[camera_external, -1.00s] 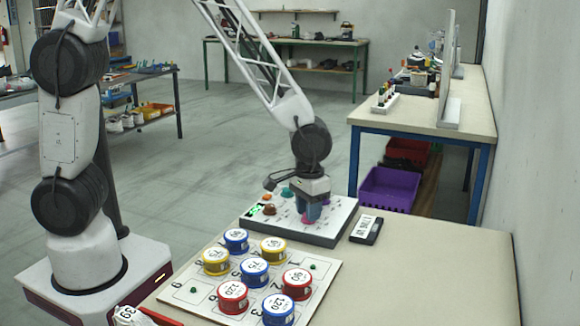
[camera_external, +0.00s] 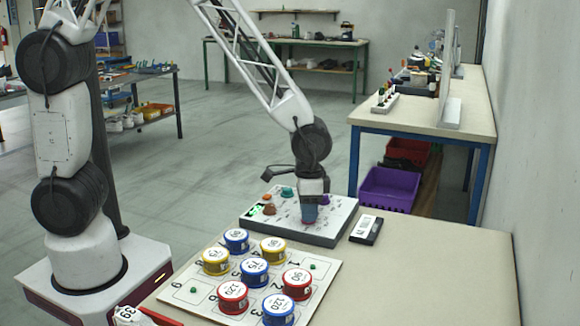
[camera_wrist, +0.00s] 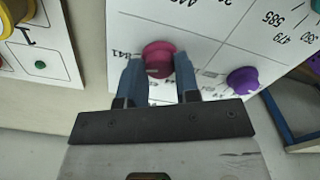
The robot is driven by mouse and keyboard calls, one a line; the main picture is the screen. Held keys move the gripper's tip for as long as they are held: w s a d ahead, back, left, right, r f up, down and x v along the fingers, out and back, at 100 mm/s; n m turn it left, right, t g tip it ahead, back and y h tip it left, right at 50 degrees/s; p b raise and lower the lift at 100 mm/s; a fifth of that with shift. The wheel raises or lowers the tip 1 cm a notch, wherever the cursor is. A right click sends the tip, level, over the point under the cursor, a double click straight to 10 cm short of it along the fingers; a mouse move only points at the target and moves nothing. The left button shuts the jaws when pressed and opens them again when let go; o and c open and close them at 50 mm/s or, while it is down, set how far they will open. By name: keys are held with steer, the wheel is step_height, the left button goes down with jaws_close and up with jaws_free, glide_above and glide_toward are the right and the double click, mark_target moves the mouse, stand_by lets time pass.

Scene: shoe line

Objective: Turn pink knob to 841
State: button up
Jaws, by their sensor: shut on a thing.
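The pink knob (camera_wrist: 158,57) sits on the white panel, and in the wrist view my gripper (camera_wrist: 160,75) is shut on it, one blue finger on each side. The printed number 841 shows just left of the knob. The knob's pointer mark is too small to read surely. In the external view my gripper (camera_external: 309,216) is down at the right part of the panel (camera_external: 330,233) and hides the pink knob.
A purple knob (camera_wrist: 242,80) is right of the pink one. Orange (camera_external: 269,209) and teal (camera_external: 287,192) knobs stand on the panel's left and back. A board with several round tins (camera_external: 254,272) lies in front. A small black-and-white device (camera_external: 366,229) lies right of the panel.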

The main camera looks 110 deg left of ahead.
stand_by(0.3)
steer(key=o, duration=0.9)
steer(key=shift+o, duration=0.2)
steer(key=shift+r, duration=0.15)
steer(key=shift+r, duration=3.75)
